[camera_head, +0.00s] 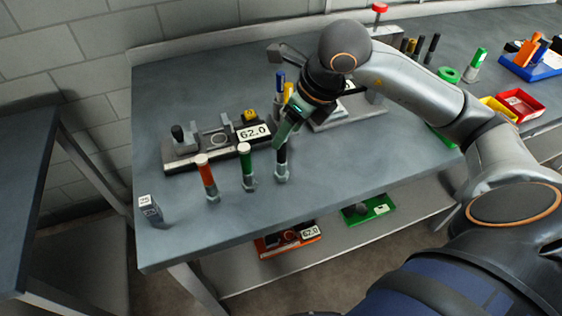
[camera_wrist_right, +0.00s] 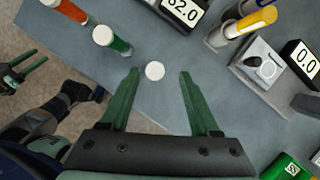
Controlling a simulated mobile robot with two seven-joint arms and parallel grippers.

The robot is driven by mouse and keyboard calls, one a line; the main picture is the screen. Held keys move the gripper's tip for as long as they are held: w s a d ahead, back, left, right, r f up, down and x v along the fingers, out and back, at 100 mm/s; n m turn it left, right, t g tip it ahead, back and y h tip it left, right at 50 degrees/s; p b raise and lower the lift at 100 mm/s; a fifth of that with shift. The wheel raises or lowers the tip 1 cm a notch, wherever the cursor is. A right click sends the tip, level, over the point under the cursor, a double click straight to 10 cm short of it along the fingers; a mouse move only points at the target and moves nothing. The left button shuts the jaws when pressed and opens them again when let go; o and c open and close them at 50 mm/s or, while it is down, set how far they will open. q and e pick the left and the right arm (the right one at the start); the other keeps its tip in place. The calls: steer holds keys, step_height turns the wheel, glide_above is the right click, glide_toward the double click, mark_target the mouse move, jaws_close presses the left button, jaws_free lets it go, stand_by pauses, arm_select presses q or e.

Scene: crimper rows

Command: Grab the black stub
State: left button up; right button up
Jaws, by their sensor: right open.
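The black stub (camera_head: 282,163) stands upright on the bench in a grey hex base, at the right end of a short row. My right gripper (camera_head: 284,141) is over it, pointing down, and hides its upper part in the head view. In the right wrist view the stub's white round top (camera_wrist_right: 154,71) shows between the tips of my open right gripper (camera_wrist_right: 159,73), nearer the left finger. The fingers are apart and I see no clear contact. My left gripper (camera_wrist_right: 32,66) shows at the left edge of the right wrist view, its fingers apart and empty.
A green stub (camera_head: 246,165) and an orange-red stub (camera_head: 207,177) stand left of the black one. Behind is a fixture with a 62.0 display (camera_head: 254,132). Blue and yellow stubs (camera_wrist_right: 252,22) stand close behind the gripper.

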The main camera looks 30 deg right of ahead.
mark_target(282, 158)
steer(key=x, duration=0.7)
steer(key=shift+a+f+p, duration=0.15)
steer(key=shift+a+p, duration=0.2)
steer(key=shift+a, duration=0.05)
steer(key=shift+c, duration=0.4)
jaws_close()
